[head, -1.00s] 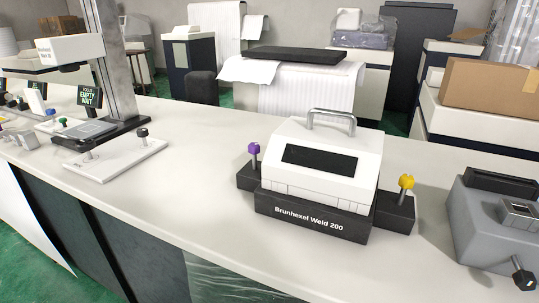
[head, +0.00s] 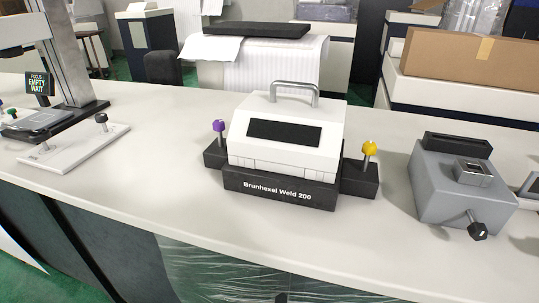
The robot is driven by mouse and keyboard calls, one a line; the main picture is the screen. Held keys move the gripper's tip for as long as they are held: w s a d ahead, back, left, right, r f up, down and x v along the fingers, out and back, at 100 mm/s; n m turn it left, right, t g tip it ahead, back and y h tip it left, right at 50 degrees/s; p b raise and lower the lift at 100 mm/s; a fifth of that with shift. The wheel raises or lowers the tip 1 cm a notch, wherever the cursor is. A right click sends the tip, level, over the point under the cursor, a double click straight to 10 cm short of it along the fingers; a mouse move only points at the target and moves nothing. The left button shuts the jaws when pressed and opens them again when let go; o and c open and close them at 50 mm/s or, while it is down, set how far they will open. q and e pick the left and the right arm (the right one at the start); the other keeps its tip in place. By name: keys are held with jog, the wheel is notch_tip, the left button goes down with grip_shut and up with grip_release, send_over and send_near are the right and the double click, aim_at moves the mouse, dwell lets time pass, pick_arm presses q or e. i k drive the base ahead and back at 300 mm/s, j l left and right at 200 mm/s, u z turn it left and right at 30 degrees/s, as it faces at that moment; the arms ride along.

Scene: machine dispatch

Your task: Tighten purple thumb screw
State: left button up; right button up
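The purple thumb screw (head: 219,126) stands upright on the dark block at the left side of a white and black machine (head: 285,150) labelled "Brunhexel Weld 200". A yellow thumb screw (head: 369,149) stands on the matching block at the machine's right side. The machine has a grey handle (head: 294,86) on top and a dark window in its sloped front. It sits on the pale counter. Neither of my grippers is in view.
A grey device (head: 462,185) with a black knob stands right of the machine. A white plate (head: 74,147) with dark knobs and a stand with an "EMPTY WAIT" sign (head: 38,84) are at the left. The counter (head: 150,195) is clear between plate and machine.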

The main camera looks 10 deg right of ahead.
aim_at(218, 125)
jog(key=k+l+u, duration=0.15)
jog(key=u, duration=0.3)
jog(key=k+l+u, duration=0.15)
jog(key=u, duration=0.3)
jog(key=k+l+u, duration=0.1)
jog(key=u, duration=0.35)
jog(key=k+j, duration=0.05)
jog(key=k, duration=0.05)
